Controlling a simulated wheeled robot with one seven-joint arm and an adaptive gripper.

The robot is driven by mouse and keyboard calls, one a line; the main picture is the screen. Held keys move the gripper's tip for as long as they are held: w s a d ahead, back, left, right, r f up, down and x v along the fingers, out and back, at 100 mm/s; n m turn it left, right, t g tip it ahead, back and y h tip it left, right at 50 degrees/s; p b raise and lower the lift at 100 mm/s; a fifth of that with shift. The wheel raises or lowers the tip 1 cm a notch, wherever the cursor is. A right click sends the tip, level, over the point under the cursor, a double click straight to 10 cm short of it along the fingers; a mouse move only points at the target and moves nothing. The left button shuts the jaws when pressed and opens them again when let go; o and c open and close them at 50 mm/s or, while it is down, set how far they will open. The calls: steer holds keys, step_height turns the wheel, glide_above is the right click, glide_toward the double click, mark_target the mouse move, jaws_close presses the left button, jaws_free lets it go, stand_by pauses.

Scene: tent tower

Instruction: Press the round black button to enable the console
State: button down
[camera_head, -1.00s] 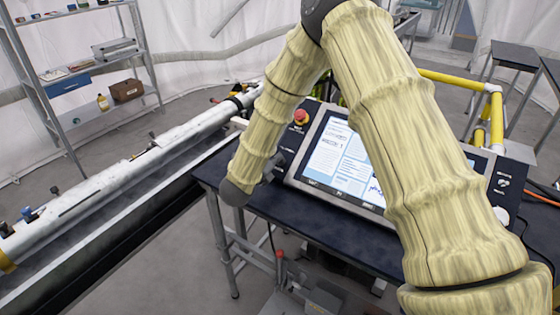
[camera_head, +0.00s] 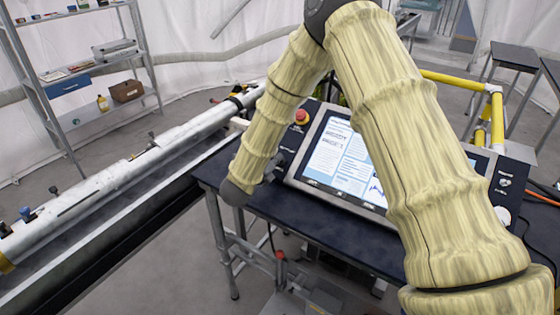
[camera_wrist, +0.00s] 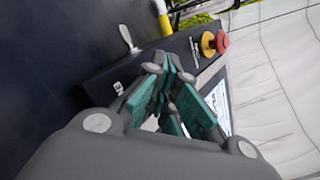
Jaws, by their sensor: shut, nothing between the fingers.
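The console (camera_head: 345,150) stands on the dark table, with a lit screen (camera_head: 340,158) in its front panel. A red knob on a yellow collar (camera_head: 302,117) is on its left side panel; it also shows in the wrist view (camera_wrist: 222,42). My gripper (camera_wrist: 167,78) is shut and empty, with its green-padded fingers together in front of the console panel. In the head view it is mostly hidden behind my wrist. I cannot make out the round black button; my fingers cover part of the panel. I cannot tell whether they touch it.
The dark table (camera_head: 340,240) has bare room in front of the console. A long white tube on a rail (camera_head: 120,180) lies at the left. A yellow pipe frame (camera_head: 494,115) is behind, right. A metal shelf (camera_head: 85,65) stands back left.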

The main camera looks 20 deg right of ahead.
steer(key=shift+s+a+r, duration=0.1)
steer(key=shift+r, duration=0.05)
steer(key=shift+s+a+r, duration=0.2)
steer(key=shift+a+r, duration=0.05)
steer(key=shift+r, duration=0.2)
steer(key=shift+r, duration=0.1)
steer(key=r, duration=0.1)
steer(key=s+a+r, duration=0.1)
steer(key=a+r, duration=0.1)
steer(key=r, duration=0.1)
steer(key=shift+s+a, duration=0.1)
steer(key=shift+s, duration=0.3)
stand_by(0.4)
stand_by(0.5)
